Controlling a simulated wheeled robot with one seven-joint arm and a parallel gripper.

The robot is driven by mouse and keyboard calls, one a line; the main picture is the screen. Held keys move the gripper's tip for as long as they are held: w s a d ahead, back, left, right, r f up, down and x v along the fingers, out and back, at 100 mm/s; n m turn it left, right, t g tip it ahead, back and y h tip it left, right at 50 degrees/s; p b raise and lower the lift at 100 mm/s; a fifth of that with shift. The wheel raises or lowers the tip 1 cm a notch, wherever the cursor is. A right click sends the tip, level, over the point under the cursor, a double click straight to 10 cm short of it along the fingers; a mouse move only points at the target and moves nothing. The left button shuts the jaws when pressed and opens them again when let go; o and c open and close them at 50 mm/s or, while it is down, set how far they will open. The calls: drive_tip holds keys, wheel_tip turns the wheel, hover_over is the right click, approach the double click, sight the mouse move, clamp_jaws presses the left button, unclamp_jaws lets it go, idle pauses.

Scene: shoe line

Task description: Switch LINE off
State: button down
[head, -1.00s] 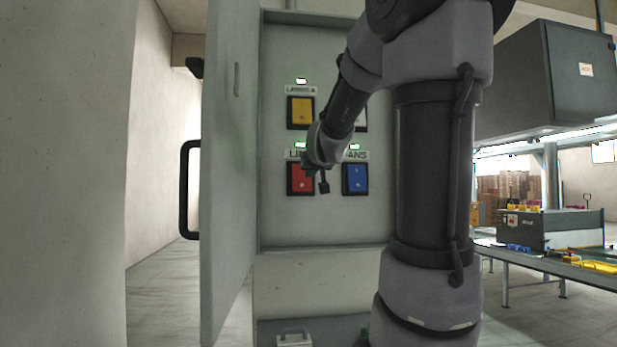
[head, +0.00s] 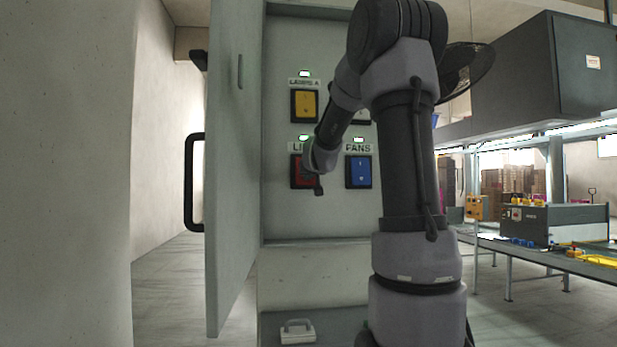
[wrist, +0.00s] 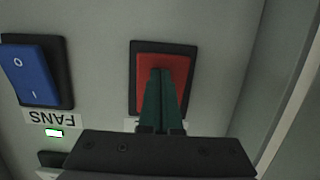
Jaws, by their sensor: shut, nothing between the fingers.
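The red rocker switch (head: 298,171) sits in a black frame at the lower left of the switch panel, under a label partly hidden by my arm, of which "LI" shows. A green lamp is lit above it. In the wrist view the red switch (wrist: 180,68) lies straight ahead of my gripper (wrist: 162,72). The two green fingers are closed together, with their tips over the red face. I cannot tell whether they touch it. In the head view my wrist hides the gripper and part of the switch.
The blue FANS switch (head: 359,171) is just right of the red one, its lamp lit. The yellow LAMPS A switch (head: 304,104) is above, its lamp lit. Another switch is mostly hidden behind my arm. The open cabinet door (head: 232,170) stands at the left.

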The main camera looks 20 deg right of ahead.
drive_tip(key=shift+w+f, duration=0.15)
drive_tip(key=shift+f, duration=0.3)
idle(0.5)
drive_tip(key=shift+w+d+f, duration=0.1)
drive_tip(key=shift+w+f, duration=0.15)
drive_tip(key=shift+f, duration=0.1)
